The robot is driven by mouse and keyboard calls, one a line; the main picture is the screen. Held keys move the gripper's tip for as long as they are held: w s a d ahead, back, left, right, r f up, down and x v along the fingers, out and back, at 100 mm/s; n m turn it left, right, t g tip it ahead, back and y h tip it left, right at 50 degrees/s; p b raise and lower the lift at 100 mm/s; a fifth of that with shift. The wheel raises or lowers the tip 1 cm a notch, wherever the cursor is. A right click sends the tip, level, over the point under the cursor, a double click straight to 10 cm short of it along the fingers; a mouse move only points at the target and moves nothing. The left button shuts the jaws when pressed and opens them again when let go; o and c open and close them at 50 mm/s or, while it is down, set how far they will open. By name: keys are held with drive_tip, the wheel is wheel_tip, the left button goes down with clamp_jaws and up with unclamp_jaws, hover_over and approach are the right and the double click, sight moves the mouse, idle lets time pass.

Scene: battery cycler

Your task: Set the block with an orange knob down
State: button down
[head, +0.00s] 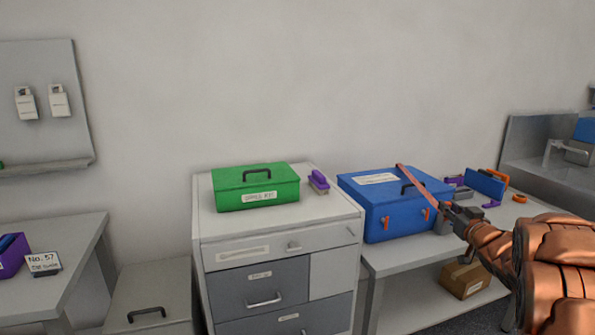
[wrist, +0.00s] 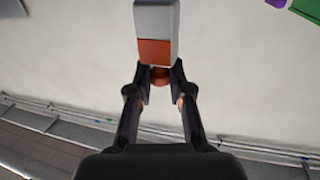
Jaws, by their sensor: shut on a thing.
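My gripper (wrist: 160,82) is shut on the orange knob of a block (wrist: 155,20) in the wrist view. The block has a pale grey part and an orange-red part beside the knob, and it extends beyond the fingertips. In the head view my gripper (head: 450,212) is in front of the right side of a blue case (head: 385,205). The held block is hard to make out there, and I cannot tell whether it touches anything.
A green box (head: 256,190) and a purple-topped block (head: 319,182) stand on a drawer cabinet (head: 325,215). The blue case and several small items, including a blue block (head: 485,184), crowd the right table (head: 385,262). A cardboard box (head: 465,280) sits on its lower shelf.

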drive_tip(key=w+a+h+p, duration=0.1)
drive_tip(key=w+a+p, duration=0.2)
drive_tip(key=a, duration=2.2)
drive_tip(key=shift+w+a+m, duration=0.15)
drive_tip(key=shift+a+m, duration=0.15)
drive_tip(key=shift+a, duration=0.1)
drive_tip(key=shift+d+f, duration=0.1)
